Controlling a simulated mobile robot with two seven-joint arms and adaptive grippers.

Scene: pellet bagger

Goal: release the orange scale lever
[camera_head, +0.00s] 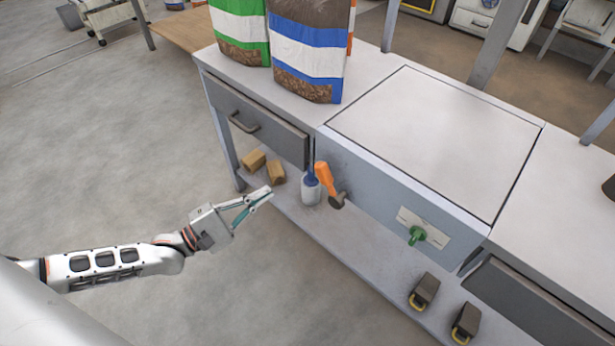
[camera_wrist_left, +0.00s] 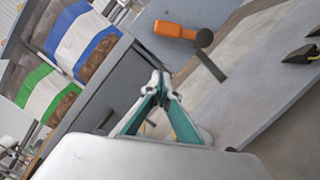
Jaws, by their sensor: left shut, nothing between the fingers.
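The orange lever (camera_head: 324,178) sits on the front face of the grey scale unit (camera_head: 369,178), with a dark round hub at its lower end. In the left wrist view the orange lever (camera_wrist_left: 175,30) shows near the top, beyond the fingers. My left gripper (camera_head: 268,192) is shut and empty, to the left of the lever and apart from it. Its teal fingers meet at the tips in the left wrist view (camera_wrist_left: 160,80). My right gripper is not in view.
A green knob (camera_head: 417,235) is on the same front face. A white and blue bottle (camera_head: 311,189) and small brown blocks (camera_head: 275,172) stand on the lower shelf. Pellet bags (camera_head: 308,50) stand on the table. A drawer handle (camera_head: 243,122) juts out. The floor at left is clear.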

